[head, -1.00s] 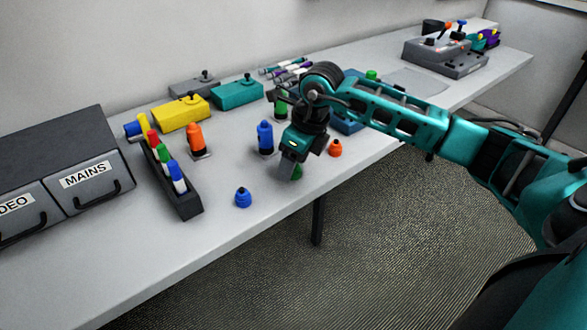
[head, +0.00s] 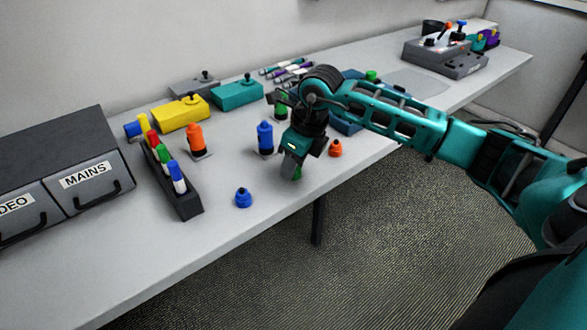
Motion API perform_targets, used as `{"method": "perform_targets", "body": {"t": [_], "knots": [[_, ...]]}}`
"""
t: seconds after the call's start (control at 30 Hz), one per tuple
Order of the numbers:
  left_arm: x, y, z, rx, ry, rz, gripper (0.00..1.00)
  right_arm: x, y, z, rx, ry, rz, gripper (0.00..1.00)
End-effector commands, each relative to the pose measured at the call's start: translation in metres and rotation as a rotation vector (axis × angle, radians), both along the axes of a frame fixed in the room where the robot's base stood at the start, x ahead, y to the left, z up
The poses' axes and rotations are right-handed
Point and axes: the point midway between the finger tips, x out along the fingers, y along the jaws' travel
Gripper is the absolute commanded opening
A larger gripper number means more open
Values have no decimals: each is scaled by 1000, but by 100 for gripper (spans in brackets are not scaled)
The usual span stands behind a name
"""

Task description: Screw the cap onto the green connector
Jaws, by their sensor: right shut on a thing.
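My right gripper (head: 292,170) points down at the table near its front edge. It is shut on the small green cap (head: 298,174), which shows only in part beside the fingers. The green connector (head: 281,110) stands upright behind the gripper on the table, partly hidden by my wrist. The gripper and cap are in front of the connector and apart from it. My left gripper is not in view.
A blue cap (head: 243,198) and an orange cap (head: 335,148) lie either side of the gripper. Blue (head: 265,138) and orange (head: 195,138) connectors stand behind. A dark rack (head: 187,205) of coloured plugs and a drawer unit (head: 60,150) are at left.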

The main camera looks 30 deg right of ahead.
Motion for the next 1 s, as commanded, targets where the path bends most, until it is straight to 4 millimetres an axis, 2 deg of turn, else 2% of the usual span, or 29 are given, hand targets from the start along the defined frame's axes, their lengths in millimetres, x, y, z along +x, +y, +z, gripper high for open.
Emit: {"method": "perform_targets", "body": {"t": [0.27, 0.47, 0.67, 0.8, 1.0], "knots": [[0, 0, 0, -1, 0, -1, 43, 0, 0, 2, 0, -1, 0, 4], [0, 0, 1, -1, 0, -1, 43, 1, 0, 19, 0, -5, 0, 4], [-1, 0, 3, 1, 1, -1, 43, 1, -1, 63, -1, -6, -1, 4], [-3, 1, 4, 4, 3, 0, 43, 2, 0, 106, 0, -9, 1, 4], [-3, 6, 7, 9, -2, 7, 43, 1, 0, 159, 1, -6, -1, 4]]}}
